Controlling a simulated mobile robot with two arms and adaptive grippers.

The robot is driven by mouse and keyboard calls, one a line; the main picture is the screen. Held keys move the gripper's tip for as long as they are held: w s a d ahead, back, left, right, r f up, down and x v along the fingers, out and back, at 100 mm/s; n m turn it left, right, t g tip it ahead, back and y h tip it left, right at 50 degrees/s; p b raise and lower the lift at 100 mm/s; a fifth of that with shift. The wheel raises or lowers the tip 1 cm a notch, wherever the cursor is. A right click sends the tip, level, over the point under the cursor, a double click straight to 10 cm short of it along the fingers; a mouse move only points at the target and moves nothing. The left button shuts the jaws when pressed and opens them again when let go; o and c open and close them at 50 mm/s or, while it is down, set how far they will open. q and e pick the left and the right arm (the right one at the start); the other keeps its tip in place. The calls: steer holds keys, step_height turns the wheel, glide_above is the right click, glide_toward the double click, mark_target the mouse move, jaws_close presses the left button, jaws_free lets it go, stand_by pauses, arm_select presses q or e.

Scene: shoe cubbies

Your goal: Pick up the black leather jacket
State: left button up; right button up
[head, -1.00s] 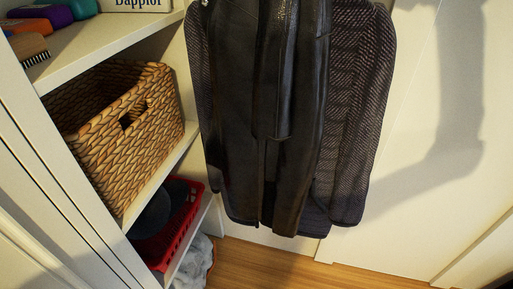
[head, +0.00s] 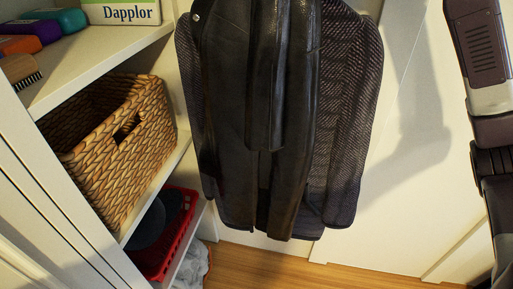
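The black leather jacket (head: 281,110) hangs in the middle of the head view, its top cut off by the upper edge. Its sleeve hangs down its front. A dark textured garment (head: 352,110) hangs close against it and shows on both sides. Part of my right arm shows at the right edge, apart from the jacket; its gripper is out of the picture. My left gripper is not in view either.
White shelves on the left hold a wicker basket (head: 120,150), a red basket (head: 176,235), a brush (head: 20,72) and a box labelled Dapplor (head: 121,12). Grey fabric (head: 192,268) lies at the bottom. White wall and bare wooden floor (head: 262,268) lie right of and below the jacket.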

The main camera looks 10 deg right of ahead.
steer(key=shift+s+d, duration=0.1)
steer(key=shift+d, duration=0.1)
steer(key=c, duration=0.4)
jaws_close()
steer(key=shift+r, duration=0.25)
